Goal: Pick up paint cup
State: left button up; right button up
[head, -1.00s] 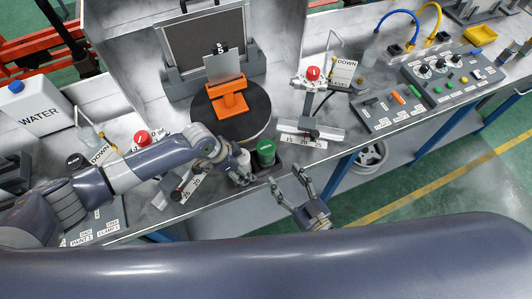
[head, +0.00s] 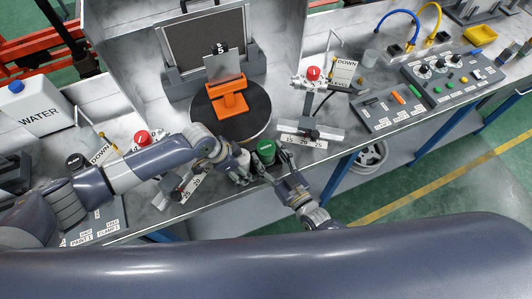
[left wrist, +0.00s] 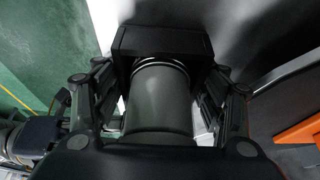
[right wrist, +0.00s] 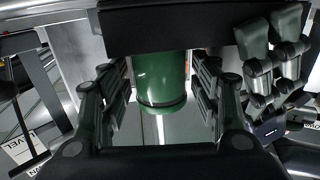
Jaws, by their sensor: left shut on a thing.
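My left gripper (head: 245,173) is just left of the green cup. In the left wrist view it is shut on a grey cylindrical cup (left wrist: 158,100), in front of a black block (left wrist: 160,42). The fingers hide most of this cup in the head view.
A round dark turntable (head: 252,122) with an orange stand (head: 229,102) lies behind the cups. Lever fixtures with red knobs (head: 313,73) stand on both sides. A button panel (head: 450,75) is at the right. The floor in front of the table is clear.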

jog(key=shift+r, duration=0.1)
jog(key=c, duration=0.9)
jog(key=shift+r, duration=5)
pick_arm(q)
jog(key=o, duration=1.2)
pick_arm(e)
jog(key=shift+w, duration=0.1)
pick_arm(q)
jog(key=shift+r, duration=0.1)
jog(key=v, duration=1.1)
jog(key=shift+a+r, duration=0.25)
jog(key=shift+r, duration=0.1)
